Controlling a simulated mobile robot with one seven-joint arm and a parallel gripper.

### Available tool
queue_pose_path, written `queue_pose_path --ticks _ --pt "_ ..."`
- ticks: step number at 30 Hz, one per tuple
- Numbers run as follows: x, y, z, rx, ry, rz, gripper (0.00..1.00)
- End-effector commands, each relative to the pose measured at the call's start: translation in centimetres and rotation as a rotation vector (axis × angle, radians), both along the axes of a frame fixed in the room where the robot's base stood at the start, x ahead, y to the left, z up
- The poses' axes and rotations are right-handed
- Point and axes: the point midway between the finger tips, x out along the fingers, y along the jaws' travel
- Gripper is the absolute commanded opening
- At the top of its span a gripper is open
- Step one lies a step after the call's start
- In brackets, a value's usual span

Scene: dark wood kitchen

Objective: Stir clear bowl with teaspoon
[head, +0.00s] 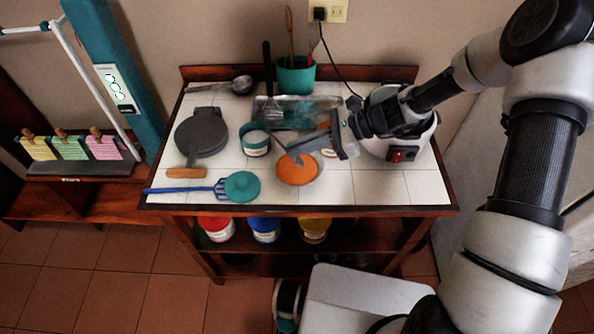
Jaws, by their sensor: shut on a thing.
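The clear bowl (299,177) stands near the front middle of the tiled table and has orange contents. My gripper (294,154) reaches in from the right, over the back rim of the bowl. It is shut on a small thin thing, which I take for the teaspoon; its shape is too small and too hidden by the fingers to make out. I cannot tell whether its tip touches the orange contents.
A teal cup (256,141) stands just left of the bowl. A glass tray (290,112) and teal utensil pot (296,75) stand behind. A white appliance (401,147) is close on the right.

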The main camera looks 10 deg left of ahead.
Motion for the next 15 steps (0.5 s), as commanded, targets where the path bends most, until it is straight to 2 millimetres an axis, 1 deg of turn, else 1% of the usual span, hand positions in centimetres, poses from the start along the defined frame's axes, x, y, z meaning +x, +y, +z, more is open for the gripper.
queue_pose_path --ticks 1,3,12,15 --pt "0.0 0.0 0.9 0.000 -0.001 0.000 0.00" --pt "0.0 0.0 1.5 0.000 -0.001 0.000 0.00" --pt "0.0 0.0 4.2 0.000 0.001 0.000 0.00" --pt "0.0 0.0 4.8 0.000 0.001 0.000 0.00"
